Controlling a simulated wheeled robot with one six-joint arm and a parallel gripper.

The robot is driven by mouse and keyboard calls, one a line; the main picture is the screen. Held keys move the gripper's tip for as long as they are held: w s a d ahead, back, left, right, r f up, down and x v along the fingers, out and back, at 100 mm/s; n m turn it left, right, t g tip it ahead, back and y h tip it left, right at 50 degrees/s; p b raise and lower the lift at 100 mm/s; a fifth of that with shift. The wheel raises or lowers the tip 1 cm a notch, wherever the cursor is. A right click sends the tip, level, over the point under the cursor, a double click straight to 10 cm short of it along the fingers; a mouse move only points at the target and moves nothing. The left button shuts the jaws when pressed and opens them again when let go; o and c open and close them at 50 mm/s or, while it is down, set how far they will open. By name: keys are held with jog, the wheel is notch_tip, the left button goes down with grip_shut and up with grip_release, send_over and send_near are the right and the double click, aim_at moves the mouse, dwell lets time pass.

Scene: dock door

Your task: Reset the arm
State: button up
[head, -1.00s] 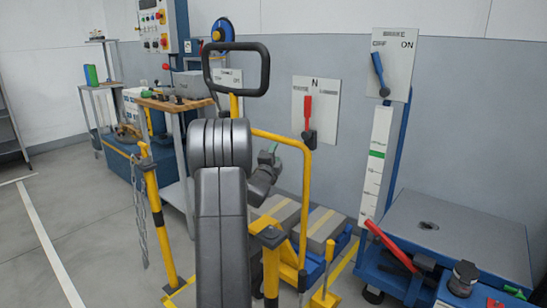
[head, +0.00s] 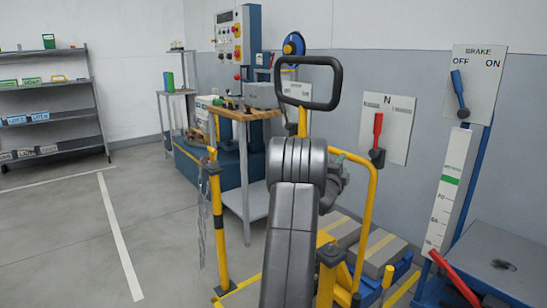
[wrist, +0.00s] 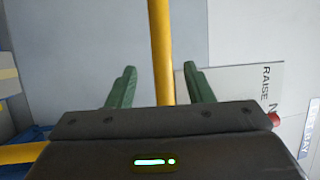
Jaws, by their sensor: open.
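My gripper (wrist: 159,67) is open in the wrist view, with two green fingers spread and nothing held between them. A yellow upright post (wrist: 160,40) shows between the fingers; how far beyond them it stands I cannot tell. In the head view my grey arm rises in the middle, and my gripper is mostly hidden behind it, with only a bit of green showing near the yellow frame (head: 368,215).
A panel marked N with a red lever (head: 377,132) and a BRAKE panel with a blue lever (head: 460,95) are at right. A wooden-topped bench (head: 240,112) stands behind the yellow chain post (head: 219,225). Shelves (head: 50,105) are at far left. The left floor is clear.

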aim_at(349, 154)
jog(key=x, duration=0.9)
dwell(0.3)
